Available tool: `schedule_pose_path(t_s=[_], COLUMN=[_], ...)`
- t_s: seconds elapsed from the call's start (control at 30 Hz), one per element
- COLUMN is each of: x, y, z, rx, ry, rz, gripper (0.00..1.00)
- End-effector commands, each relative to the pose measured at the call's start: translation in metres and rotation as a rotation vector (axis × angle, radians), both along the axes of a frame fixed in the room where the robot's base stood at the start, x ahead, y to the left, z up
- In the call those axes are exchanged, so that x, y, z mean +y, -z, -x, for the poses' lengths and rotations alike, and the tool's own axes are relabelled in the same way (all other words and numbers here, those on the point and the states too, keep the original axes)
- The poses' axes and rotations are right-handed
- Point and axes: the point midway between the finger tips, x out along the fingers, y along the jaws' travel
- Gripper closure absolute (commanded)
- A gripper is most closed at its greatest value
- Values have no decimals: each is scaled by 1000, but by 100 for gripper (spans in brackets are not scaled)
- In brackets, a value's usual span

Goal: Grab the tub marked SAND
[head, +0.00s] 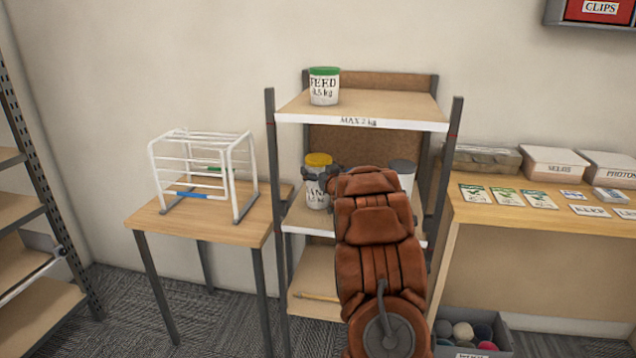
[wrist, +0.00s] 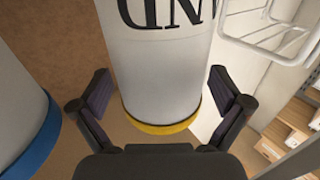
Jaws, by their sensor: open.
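The tub with the yellow lid (head: 318,160) stands on the middle shelf of the rack, its label partly hidden by my gripper and arm. In the wrist view the white tub (wrist: 165,60) appears upside down, with the letters "ND" showing and its yellow lid at the bottom. My gripper (wrist: 160,88) is open, with one finger on each side of the tub near the lid. It also shows in the head view (head: 334,180) at the tub's right side. I cannot tell whether the fingers touch it.
A second tub (head: 403,171) with a grey-blue lid stands right of my arm on the same shelf. The FEED tub (head: 324,90) is on the top shelf. A white wire rack (head: 200,165) stands on the left table (head: 190,226).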

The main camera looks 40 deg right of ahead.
Motion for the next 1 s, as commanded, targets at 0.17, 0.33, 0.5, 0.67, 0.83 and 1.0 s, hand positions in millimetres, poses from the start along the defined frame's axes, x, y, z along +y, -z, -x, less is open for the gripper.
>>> schedule_pose_path(t_s=[0.17, 0.33, 0.5, 0.67, 0.83, 1.0], x=[-2, -2, -2, -2, -2, -2], y=[-1, -1, -1, -1, -1, -1], z=[-8, -8, -8, -8, -8, -8], rx=[-2, -2, -2, -1, -2, -2], ry=[-2, -1, -1, -1, -1, -1], rz=[2, 2, 2, 2, 1, 1], gripper=[0, 0, 17, 33, 51, 69])
